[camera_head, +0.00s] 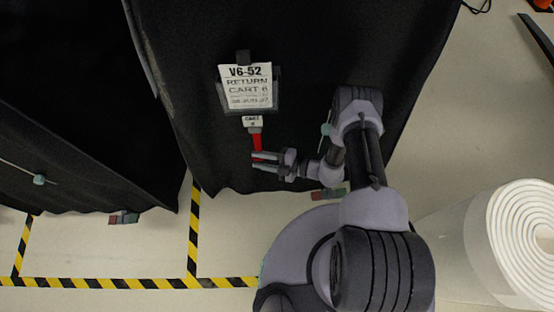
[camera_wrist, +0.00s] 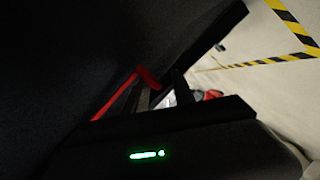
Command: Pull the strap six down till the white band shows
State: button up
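The red strap (camera_head: 257,142) hangs on the black cover of cart six, below a small white tag (camera_head: 252,121) reading CART 6. All of it that shows is red. My gripper (camera_head: 256,161) is at the strap's lower end, its two fingers pointing left with a gap between them. In the wrist view the strap (camera_wrist: 113,97) runs beside the fingers, and its bent end lies near the tips of my gripper (camera_wrist: 163,87). I cannot tell whether the strap is between the fingers or touching them.
A sign (camera_head: 247,88) reading V6-52 RETURN CART 6 is above the strap. Another black-covered cart (camera_head: 80,130) stands at left. Yellow-black tape (camera_head: 120,283) marks the pale floor. A large white roll (camera_head: 505,235) is at lower right.

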jog(key=p+v, duration=0.3)
jog(key=v, duration=1.4)
jog(key=shift+d+p, duration=0.2)
jog(key=shift+p, duration=0.2)
jog(key=shift+s+r, duration=0.1)
jog(key=shift+s, duration=0.05)
